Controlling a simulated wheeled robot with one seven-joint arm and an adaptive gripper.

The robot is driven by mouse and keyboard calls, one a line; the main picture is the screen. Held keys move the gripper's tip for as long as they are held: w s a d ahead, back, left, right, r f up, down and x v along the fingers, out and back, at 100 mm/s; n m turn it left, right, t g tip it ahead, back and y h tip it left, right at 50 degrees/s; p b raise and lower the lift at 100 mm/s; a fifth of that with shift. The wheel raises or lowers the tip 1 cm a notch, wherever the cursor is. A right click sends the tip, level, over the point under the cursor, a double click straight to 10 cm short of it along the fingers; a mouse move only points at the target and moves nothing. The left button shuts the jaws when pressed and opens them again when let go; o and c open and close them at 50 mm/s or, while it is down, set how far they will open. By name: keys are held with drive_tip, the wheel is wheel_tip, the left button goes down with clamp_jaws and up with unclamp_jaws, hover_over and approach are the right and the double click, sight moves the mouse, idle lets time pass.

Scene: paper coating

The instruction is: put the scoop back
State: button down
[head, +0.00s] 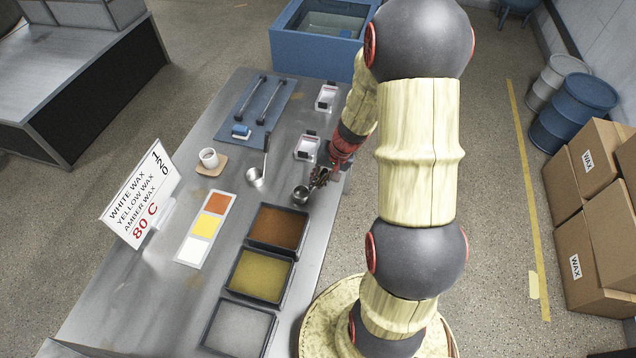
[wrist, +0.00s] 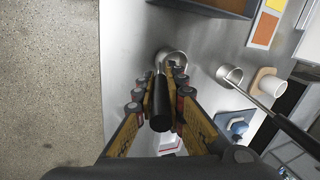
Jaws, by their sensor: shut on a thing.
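My gripper (head: 321,178) is shut on the dark handle of a scoop (head: 300,194), just beyond the brown tray. In the wrist view my gripper (wrist: 164,82) has a finger on each side of the black handle, and the scoop's round metal cup (wrist: 173,58) shows past the fingertips. I cannot tell whether the cup touches the table. A second long-handled metal ladle (head: 256,176) stands to the left, apart from my gripper; it also shows in the wrist view (wrist: 231,75).
Brown (head: 278,230), yellow (head: 261,273) and white (head: 240,330) trays line the near right table edge. A colour card (head: 207,228), a cup (head: 209,157) on a coaster, a sign (head: 141,194), a blue mat (head: 254,127) and two small scales (head: 308,148) stand around.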

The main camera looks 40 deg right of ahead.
drive_tip(key=shift+f, duration=0.25)
drive_tip(key=shift+f, duration=0.2)
drive_tip(key=c, duration=1.8)
unclamp_jaws()
drive_tip(key=shift+c, duration=0.2)
drive_tip(key=shift+r, duration=0.1)
